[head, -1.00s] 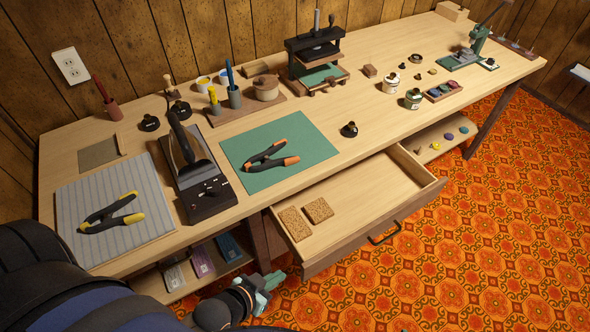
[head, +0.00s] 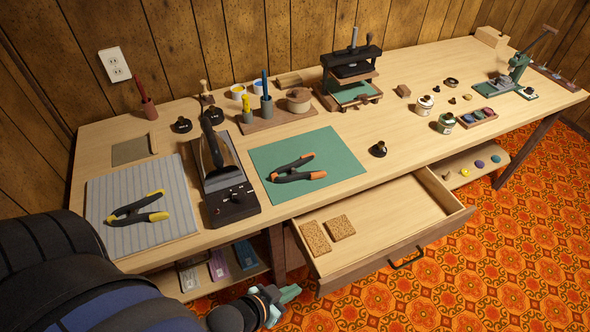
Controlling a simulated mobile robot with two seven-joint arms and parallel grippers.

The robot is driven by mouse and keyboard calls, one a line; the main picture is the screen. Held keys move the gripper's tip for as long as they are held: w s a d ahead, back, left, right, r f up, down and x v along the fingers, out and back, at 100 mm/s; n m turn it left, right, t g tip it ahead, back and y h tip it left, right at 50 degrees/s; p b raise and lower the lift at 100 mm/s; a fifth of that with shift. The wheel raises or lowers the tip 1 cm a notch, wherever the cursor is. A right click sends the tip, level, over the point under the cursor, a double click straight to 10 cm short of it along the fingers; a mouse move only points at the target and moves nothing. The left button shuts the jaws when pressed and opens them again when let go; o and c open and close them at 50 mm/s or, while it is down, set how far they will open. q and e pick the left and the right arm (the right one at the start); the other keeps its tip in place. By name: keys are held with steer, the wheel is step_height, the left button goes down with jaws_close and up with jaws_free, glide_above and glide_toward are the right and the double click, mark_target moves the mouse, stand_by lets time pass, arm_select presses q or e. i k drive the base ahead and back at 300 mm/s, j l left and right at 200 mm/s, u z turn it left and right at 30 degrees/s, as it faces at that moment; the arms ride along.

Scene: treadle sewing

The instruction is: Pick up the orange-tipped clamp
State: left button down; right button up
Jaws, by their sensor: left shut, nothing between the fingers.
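The orange-tipped clamp (head: 292,171) is black with orange tips and lies flat on the green mat (head: 342,165) on the workbench. A second clamp with yellow tips (head: 138,208) lies on the grey striped pad (head: 105,196) at the left. My left gripper (head: 289,293) is low, in front of the bench and below the open drawer's left end, well apart from the orange-tipped clamp. It is shut and empty. My right gripper is out of view.
A black iron-like device (head: 228,195) stands between the pad and the mat. The open drawer (head: 390,222) juts out below the mat and holds two cork-like blocks (head: 328,232). A black press (head: 350,75) stands behind the mat. A small dark knob (head: 378,149) sits right of it.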

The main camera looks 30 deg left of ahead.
mark_target(295, 175)
steer(key=k+j+u, duration=0.1)
steer(key=u, duration=0.95)
